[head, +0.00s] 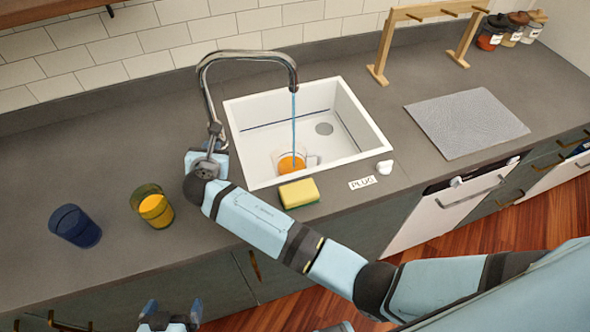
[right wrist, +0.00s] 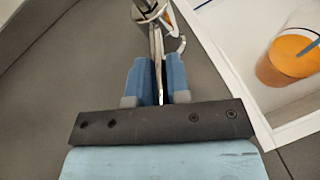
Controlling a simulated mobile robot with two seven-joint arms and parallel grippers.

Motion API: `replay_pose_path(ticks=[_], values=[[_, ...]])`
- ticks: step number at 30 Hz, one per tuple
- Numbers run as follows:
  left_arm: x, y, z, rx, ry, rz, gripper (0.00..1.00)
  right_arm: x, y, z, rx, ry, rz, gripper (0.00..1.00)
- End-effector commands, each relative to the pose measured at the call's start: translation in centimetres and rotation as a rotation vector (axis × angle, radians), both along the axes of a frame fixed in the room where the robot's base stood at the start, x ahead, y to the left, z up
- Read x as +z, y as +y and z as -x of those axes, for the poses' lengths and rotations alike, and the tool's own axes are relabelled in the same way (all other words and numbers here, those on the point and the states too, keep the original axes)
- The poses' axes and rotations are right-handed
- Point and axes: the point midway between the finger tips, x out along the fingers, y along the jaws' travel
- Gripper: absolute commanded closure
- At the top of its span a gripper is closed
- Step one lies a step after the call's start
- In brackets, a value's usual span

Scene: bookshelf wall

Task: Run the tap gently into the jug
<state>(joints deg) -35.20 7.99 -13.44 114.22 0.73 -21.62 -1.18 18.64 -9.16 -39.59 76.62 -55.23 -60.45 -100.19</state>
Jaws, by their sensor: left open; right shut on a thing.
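The chrome tap (head: 247,54) arches over the white sink, and a thin blue stream of water (head: 294,118) falls from its spout. The stream reaches the clear jug (head: 292,162) on the sink floor, which holds orange contents; the jug also shows in the right wrist view (right wrist: 291,58). My right gripper (head: 212,152) is at the tap's base, left of the sink. In the right wrist view its blue fingers (right wrist: 157,80) are shut on the slim metal tap lever (right wrist: 156,52). My left gripper (head: 172,312) is open and empty at the bottom edge, in front of the counter.
A dark blue cup (head: 75,226) and a yellow cup (head: 152,206) stand on the left counter. A sponge (head: 299,193), a PLUS label (head: 362,182) and a small white object (head: 385,167) lie along the sink's front. A grey mat (head: 466,122) and wooden rack (head: 420,14) are at right.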

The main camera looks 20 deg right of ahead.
Motion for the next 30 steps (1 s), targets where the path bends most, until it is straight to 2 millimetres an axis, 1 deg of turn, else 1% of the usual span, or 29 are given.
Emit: replay_pose_path(ticks=[1,14,21,30], values=[[0.0,0.0,0.0,0.0,0.0,0.0,0.0,-0.1,0.6,0.4,-0.007,0.012,-0.014,1.0],[0.0,0.0,0.0,0.0,0.0,0.0,0.0,-0.1,0.5,0.4,-0.005,0.012,-0.014,1.0],[1.2,0.0,0.0,0.0,0.001,0.0,0.0,0.2,0.3,0.4,0.03,0.009,-0.013,1.0],[2.8,0.0,0.0,0.0,0.0,0.0,0.0,0.1,-0.2,0.5,0.087,0.01,-0.009,1.0]])
